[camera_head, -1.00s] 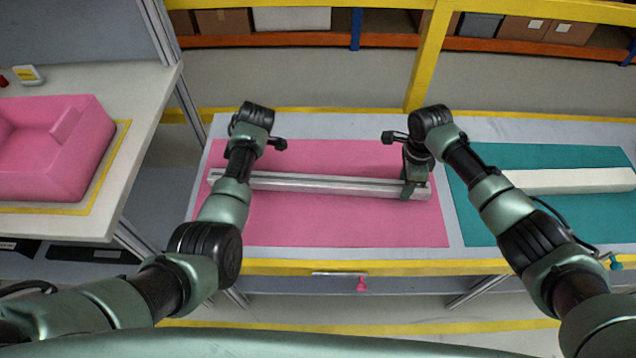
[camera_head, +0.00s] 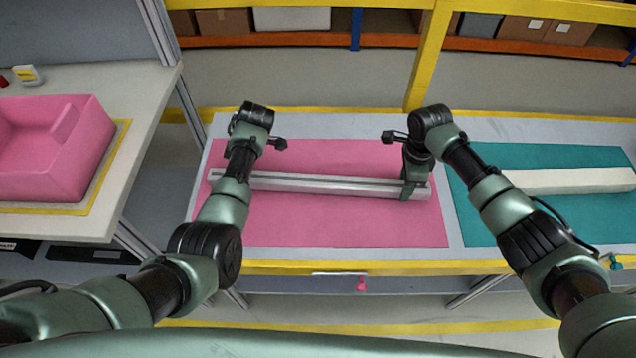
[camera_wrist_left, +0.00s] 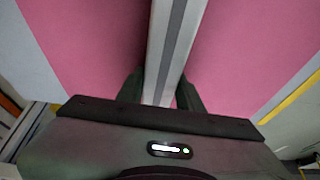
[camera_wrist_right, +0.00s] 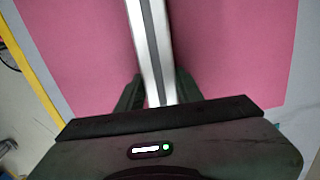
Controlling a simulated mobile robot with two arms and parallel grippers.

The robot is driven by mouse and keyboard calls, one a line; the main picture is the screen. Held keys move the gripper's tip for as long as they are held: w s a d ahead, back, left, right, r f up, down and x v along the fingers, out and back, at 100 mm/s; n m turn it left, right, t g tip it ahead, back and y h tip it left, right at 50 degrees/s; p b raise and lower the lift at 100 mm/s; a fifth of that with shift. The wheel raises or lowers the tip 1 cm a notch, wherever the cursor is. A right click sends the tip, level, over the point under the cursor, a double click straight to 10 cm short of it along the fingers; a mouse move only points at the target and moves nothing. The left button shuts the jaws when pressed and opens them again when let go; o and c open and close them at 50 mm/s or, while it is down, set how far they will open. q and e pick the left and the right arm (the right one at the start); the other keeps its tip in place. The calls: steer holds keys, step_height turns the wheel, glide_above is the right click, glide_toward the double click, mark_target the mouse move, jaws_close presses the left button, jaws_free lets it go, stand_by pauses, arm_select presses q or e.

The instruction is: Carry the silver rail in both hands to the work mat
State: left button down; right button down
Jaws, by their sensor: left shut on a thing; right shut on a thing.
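The silver rail (camera_head: 320,185) lies lengthwise across the pink mat (camera_head: 330,225) on the table in the head view. My right gripper (camera_head: 408,194) is shut on the rail near its right end. My left gripper is shut on the rail near its left end; in the head view my own arm hides its fingers. In the left wrist view the rail (camera_wrist_left: 178,40) runs between the two fingers of my left gripper (camera_wrist_left: 160,92). In the right wrist view the rail (camera_wrist_right: 150,45) runs between the fingers of my right gripper (camera_wrist_right: 156,92). I cannot tell whether the rail touches the mat.
A teal mat (camera_head: 540,220) with a white bar (camera_head: 570,181) lies to the right on the same table. A pink bin (camera_head: 60,150) stands on a separate white bench (camera_head: 140,110) at the left. A yellow post (camera_head: 428,60) rises behind the table.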

arm_select(q)
steer(key=shift+w+r, duration=0.1)
steer(key=shift+r, duration=0.1)
arm_select(e)
steer(key=shift+r, duration=0.2)
